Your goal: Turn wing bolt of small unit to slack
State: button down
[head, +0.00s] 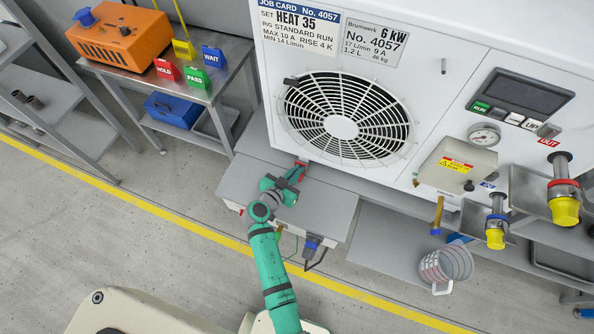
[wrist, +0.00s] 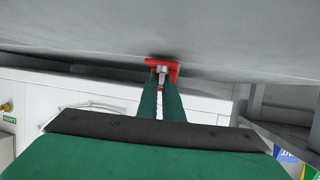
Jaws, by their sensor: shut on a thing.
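My gripper (head: 297,172) is at the lower edge of the large white unit (head: 405,95) with the fan grille, above a grey shelf surface (head: 325,210). In the wrist view, my gripper (wrist: 162,80) has its fingertips closed around a small grey piece, which appears to be the wing bolt (wrist: 162,69). A red part (wrist: 172,66) sits around and behind it; the red also shows in the head view (head: 301,164). The fingers hide most of the bolt, so its turned position cannot be told. The unit's label reads 6 kW, No. 4057.
Valves with yellow ends (head: 565,210) and a clear jug (head: 446,265) are at the right. An orange box (head: 120,40) and coloured signs (head: 195,75) stand on a side table at the left. A blue connector (head: 312,242) hangs below the shelf. Floor at lower left is clear.

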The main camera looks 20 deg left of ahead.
jog(key=n+y, duration=0.3)
jog(key=y, duration=0.1)
jog(key=shift+d+t, duration=0.15)
jog(key=shift+t, duration=0.15)
jog(key=shift+n+g+y, duration=0.6)
jog(key=shift+n+y, duration=1.6)
jog(key=shift+y, duration=0.2)
jog(key=shift+n+g+y, duration=0.6)
jog(key=shift+n+y, duration=0.2)
jog(key=shift+n, duration=0.1)
jog(key=shift+w+d+n+g+y, duration=0.1)
jog(key=shift+w+n+g+y, duration=0.05)
jog(key=shift+n+g+y, duration=1.5)
jog(key=shift+d+f+n+g+y, duration=0.15)
jog(key=shift+n+g+y, duration=0.6)
jog(key=shift+n+g, duration=0.6)
jog(key=c, duration=1.9)
grip_release()
